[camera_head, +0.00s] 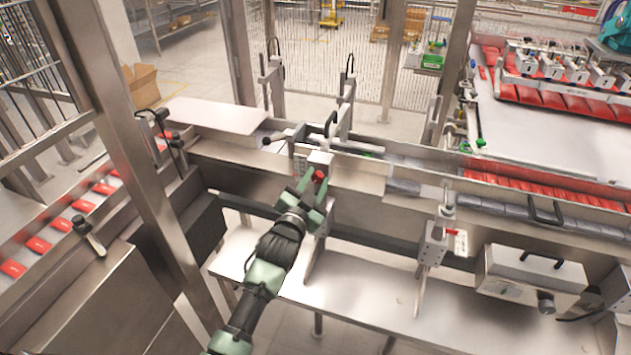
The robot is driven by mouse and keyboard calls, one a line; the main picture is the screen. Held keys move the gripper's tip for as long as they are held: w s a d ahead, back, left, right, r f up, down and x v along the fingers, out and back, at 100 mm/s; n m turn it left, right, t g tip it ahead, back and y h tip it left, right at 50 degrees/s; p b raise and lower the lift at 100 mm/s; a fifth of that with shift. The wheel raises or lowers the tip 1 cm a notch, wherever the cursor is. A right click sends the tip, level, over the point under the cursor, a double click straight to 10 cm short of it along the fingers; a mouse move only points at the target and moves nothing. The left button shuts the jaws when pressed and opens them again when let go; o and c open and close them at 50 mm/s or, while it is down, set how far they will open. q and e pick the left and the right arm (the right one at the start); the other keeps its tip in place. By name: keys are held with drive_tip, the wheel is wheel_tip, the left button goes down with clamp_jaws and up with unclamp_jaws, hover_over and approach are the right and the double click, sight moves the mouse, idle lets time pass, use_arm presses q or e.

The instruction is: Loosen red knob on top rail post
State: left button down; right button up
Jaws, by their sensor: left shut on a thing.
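The red knob (320,175) sits on a metal rail post (321,157) near the middle of the head view, beside the conveyor. My left gripper (312,183) reaches up from the bottom of the picture to this knob. Its green fingers are shut on the knob, one on each side, and part of the knob shows between them. Another rail post (436,240) with a red part (458,240) stands to the right, apart from the gripper. My right gripper is not in the picture.
A metal shelf (365,300) lies below the conveyor. A grey box with a black handle (530,275) is at the right. A steel frame post (135,130) stands at the left. Red packs (83,205) lie on the left conveyor. A cardboard box (142,85) is behind.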

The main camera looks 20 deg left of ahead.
use_arm(q)
drive_tip(key=c, duration=1)
unclamp_jaws()
drive_tip(key=shift+f, duration=0.1)
drive_tip(key=shift+c, duration=0.2)
drive_tip(key=s+b, duration=0.2)
drive_tip(key=s, duration=0.6)
drive_tip(key=shift+a, duration=0.15)
drive_tip(key=s+f+g, duration=0.2)
drive_tip(key=s+f, duration=0.1)
drive_tip(key=f, duration=0.7)
drive_tip(key=s+f+g, duration=0.2)
drive_tip(key=f, duration=0.8)
drive_tip(key=s+d+f+n+g+b, duration=0.1)
drive_tip(key=s+f+g, duration=0.1)
drive_tip(key=f, duration=0.9)
drive_tip(key=shift+s+g, duration=0.3)
drive_tip(key=shift+s, duration=0.55)
drive_tip(key=s+a+f+n+g+b, duration=0.15)
drive_tip(key=s+f+g, duration=0.45)
drive_tip(key=s+f, duration=1.65)
drive_tip(key=s+a+f+g, duration=0.1)
drive_tip(key=s+f+g, duration=0.1)
drive_tip(key=s, duration=0.8)
drive_tip(key=s+a+f+n+g, duration=0.1)
drive_tip(key=s+f, duration=0.4)
drive_tip(key=s, duration=0.5)
drive_tip(key=shift+s+a+g+y+b, duration=0.3)
drive_tip(key=shift+s+a+g, duration=0.1)
drive_tip(key=shift+g, duration=0.3)
